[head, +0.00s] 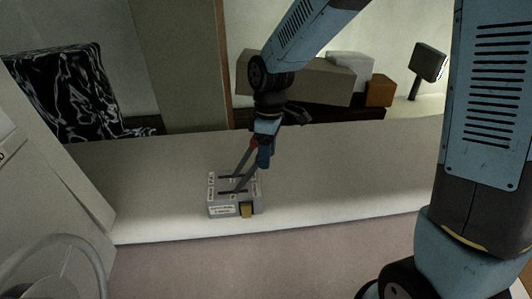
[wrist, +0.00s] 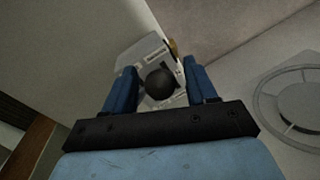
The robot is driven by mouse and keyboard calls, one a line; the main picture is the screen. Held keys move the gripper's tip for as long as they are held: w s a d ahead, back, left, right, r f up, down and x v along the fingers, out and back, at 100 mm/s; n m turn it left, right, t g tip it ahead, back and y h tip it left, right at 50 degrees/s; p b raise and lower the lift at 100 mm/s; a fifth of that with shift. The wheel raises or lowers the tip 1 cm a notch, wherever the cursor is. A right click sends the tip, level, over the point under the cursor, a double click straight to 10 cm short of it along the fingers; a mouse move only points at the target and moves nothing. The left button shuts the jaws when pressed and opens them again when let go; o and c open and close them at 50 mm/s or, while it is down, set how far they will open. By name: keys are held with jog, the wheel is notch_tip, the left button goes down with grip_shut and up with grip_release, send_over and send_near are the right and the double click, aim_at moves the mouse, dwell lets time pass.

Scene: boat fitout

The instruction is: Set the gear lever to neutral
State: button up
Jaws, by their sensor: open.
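A grey control box (head: 222,211) with slots and white labels sits on the pale counter. Two slanted levers rise from it towards the upper right. The rear lever (head: 241,163) has a red knob (head: 253,142). The top of the front lever (head: 245,180) is hidden by my gripper (head: 264,158). In the wrist view, a black ball knob (wrist: 160,84) lies between the spread blue fingers of my gripper (wrist: 162,86), with gaps on both sides. The box (wrist: 147,54) shows behind it. The labels are too small to read, so the lever's marked position is unclear.
The counter (head: 330,170) is clear to the right of the box. Grey boxes (head: 320,80) and a brown block (head: 379,90) stand behind it. A black patterned panel (head: 65,90) is at the left. A yellow part (head: 247,210) is on the control box's front.

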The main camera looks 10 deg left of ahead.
jog(key=shift+f, duration=0.15)
grip_shut()
jog(key=shift+a, duration=0.15)
dwell(0.6)
